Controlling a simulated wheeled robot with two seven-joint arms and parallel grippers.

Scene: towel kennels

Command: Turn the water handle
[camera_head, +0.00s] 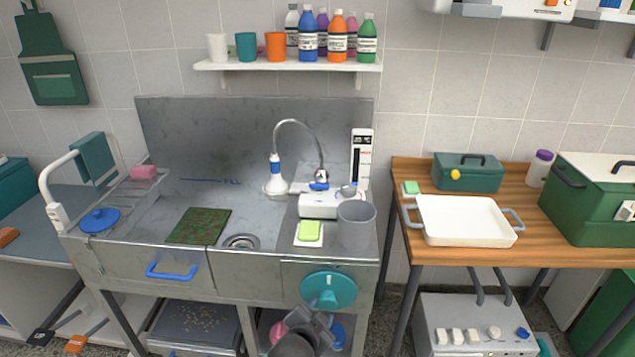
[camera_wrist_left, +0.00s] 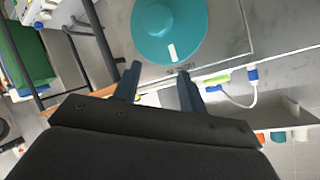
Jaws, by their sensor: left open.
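A round teal handle (camera_head: 328,291) with a raised grip across its middle is on the front panel of the metal sink unit, right of centre. It also shows in the left wrist view (camera_wrist_left: 160,22), with a white mark on it. My left gripper (camera_head: 312,318) is just below and in front of the handle, with its fingers pointing up toward it. In the wrist view its two fingers (camera_wrist_left: 157,74) are spread with nothing between them, and the handle lies beyond the tips. I cannot tell whether they touch it. My right gripper is not in view.
A blue drawer pull (camera_head: 172,271) is to the left. A wooden table (camera_head: 450,256) with a white tray (camera_head: 464,238) stands to the right.

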